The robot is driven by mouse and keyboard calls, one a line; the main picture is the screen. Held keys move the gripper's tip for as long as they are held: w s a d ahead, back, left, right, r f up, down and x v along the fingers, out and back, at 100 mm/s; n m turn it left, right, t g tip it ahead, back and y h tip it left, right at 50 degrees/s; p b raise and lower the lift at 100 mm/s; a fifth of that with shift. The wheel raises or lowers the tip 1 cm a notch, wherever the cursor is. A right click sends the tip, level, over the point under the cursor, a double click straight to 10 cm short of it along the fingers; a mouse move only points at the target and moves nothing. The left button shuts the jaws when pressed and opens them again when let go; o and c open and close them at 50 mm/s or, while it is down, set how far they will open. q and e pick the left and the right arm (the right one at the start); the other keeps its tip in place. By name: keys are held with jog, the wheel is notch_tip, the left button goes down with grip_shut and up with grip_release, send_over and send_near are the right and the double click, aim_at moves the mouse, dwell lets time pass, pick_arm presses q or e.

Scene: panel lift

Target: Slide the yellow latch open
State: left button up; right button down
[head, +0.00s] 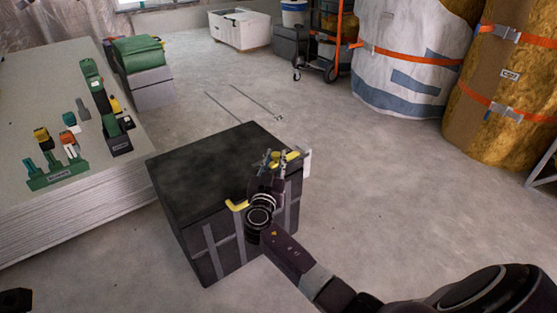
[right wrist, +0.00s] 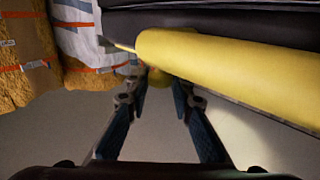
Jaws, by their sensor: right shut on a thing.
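A dark box (head: 215,165) stands on the floor with grey straps down its front. A yellow bar (head: 236,206) runs along its front upper edge, partly hidden by my gripper, and it fills the upper right of the right wrist view (right wrist: 215,65). A yellow latch knob (head: 275,155) shows at my right gripper (head: 272,157). In the right wrist view, the knob (right wrist: 158,78) sits between the fingertips of the gripper (right wrist: 158,95), which is shut on it. The knob is partly hidden by the bar. My left gripper does not show clearly.
A stack of pale panels (head: 50,130) at left carries tools and green holders. Large wrapped rolls (head: 415,60) stand at back right, near an orange hand cart (head: 335,40). A white bin (head: 240,30) is at the back. The floor right of the box is clear.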

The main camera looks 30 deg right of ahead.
jog(key=shift+a+f, duration=0.15)
jog(key=shift+a, duration=0.1)
jog(key=c, duration=1.7)
grip_release()
jog(key=shift+s, duration=0.1)
jog(key=v, duration=1.2)
